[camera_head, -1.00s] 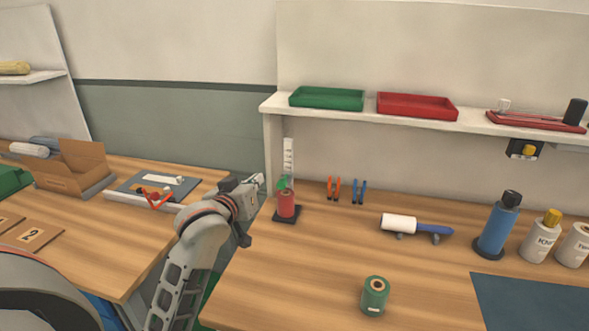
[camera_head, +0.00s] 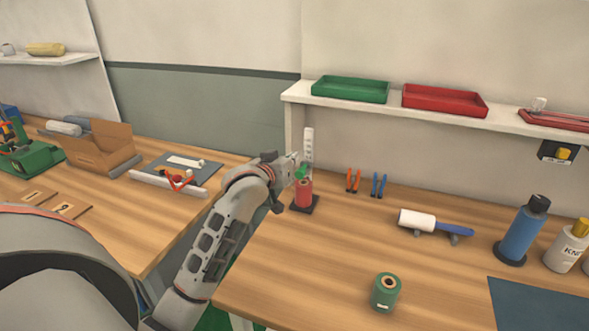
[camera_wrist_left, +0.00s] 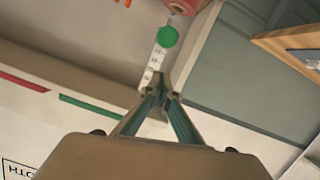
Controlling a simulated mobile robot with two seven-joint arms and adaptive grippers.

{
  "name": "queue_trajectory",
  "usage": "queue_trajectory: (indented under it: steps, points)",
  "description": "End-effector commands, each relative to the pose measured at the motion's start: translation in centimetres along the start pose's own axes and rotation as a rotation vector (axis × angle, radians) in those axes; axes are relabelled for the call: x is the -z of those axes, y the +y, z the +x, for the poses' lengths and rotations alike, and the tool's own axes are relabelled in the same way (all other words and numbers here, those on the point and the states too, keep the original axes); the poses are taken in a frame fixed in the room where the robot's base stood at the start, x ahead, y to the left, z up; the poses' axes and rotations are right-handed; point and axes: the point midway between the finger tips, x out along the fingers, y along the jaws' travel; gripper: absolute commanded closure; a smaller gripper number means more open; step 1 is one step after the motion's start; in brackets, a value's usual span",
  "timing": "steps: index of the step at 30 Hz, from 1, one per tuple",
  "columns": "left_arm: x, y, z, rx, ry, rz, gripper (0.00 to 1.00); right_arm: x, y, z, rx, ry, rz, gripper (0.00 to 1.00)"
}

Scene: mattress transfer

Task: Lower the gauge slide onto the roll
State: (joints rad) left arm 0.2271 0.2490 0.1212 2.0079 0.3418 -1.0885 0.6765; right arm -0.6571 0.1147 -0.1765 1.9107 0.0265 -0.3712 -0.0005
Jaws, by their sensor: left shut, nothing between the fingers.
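The gauge stands on a small black base (camera_head: 305,204) near the left end of the right-hand bench, with an upright white scale (camera_head: 308,145). The green gauge slide (camera_head: 301,173) sits low on the scale, just above the red roll (camera_head: 304,192). My left gripper (camera_head: 296,160) is shut and empty, beside the scale at about the slide's height or slightly above. In the left wrist view the closed fingertips (camera_wrist_left: 165,78) overlap the white scale (camera_wrist_left: 153,68); the green slide (camera_wrist_left: 167,36) and red roll (camera_wrist_left: 182,6) lie beyond them. I cannot tell whether the fingers touch.
A shelf with a green tray (camera_head: 350,89) and a red tray (camera_head: 445,101) overhangs the bench.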

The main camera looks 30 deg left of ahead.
Motion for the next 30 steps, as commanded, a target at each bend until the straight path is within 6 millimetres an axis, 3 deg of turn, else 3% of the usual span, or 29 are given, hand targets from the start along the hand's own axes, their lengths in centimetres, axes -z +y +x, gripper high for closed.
queue_trajectory:
  steps: [1,7,20,27,30]
  points:
    - [-1.3,0.0,0.1,-0.001,-0.009,0.000,1.00,0.1,0.1,0.0,-0.001,0.002,-0.002,0.60]
    - [-2.9,0.1,0.5,0.000,-0.006,0.000,1.00,0.2,0.6,0.0,-0.004,0.003,-0.011,0.60]
    - [-3.4,0.1,0.6,-0.001,-0.005,-0.001,1.00,0.1,0.8,0.0,-0.008,0.001,-0.011,0.60]
    - [-6.7,-0.6,1.4,0.000,-0.009,-0.003,1.00,0.1,0.5,0.1,-0.006,0.001,-0.004,0.60]
    - [-7.2,-0.8,1.6,0.000,-0.006,-0.001,1.00,0.2,0.3,0.1,-0.004,0.001,-0.002,0.60]
